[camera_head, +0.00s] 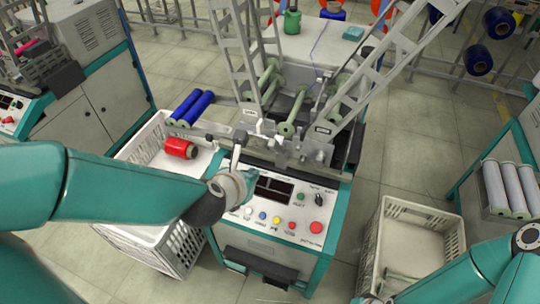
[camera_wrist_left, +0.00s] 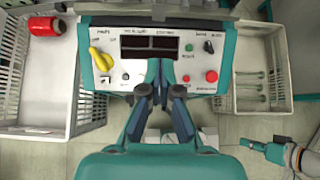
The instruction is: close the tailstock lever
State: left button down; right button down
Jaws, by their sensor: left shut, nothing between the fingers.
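The winding machine (camera_head: 290,228) stands in the middle of the head view. A thin upright grey lever (camera_head: 237,150) shows at the front left of its carriage, just above my left wrist; I cannot tell for sure that it is the tailstock lever. In the left wrist view a yellow handle (camera_wrist_left: 101,58) lies tilted at the left of the control panel. My left gripper (camera_wrist_left: 161,93) is shut and empty over the panel's lower edge, apart from the handle. My left wrist hides its fingers in the head view. My right gripper (camera_wrist_left: 250,146) shows small at lower right; its finger state is unclear.
Another white basket (camera_head: 421,212) is at right. The panel carries a red button (camera_head: 316,227) and a black knob (camera_head: 318,200).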

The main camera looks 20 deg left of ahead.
pick_arm(q)
jog(key=shift+w+f, duration=0.1)
jog(key=shift+f, duration=0.05)
jog(key=p, duration=0.2)
send_near(279, 145)
notch_tip(279, 145, down, 4)
jog(key=w, duration=0.1)
jog(key=shift+w+a+f, duration=0.1)
jog(key=shift+w+a, duration=0.05)
jog(key=shift+a, duration=0.3)
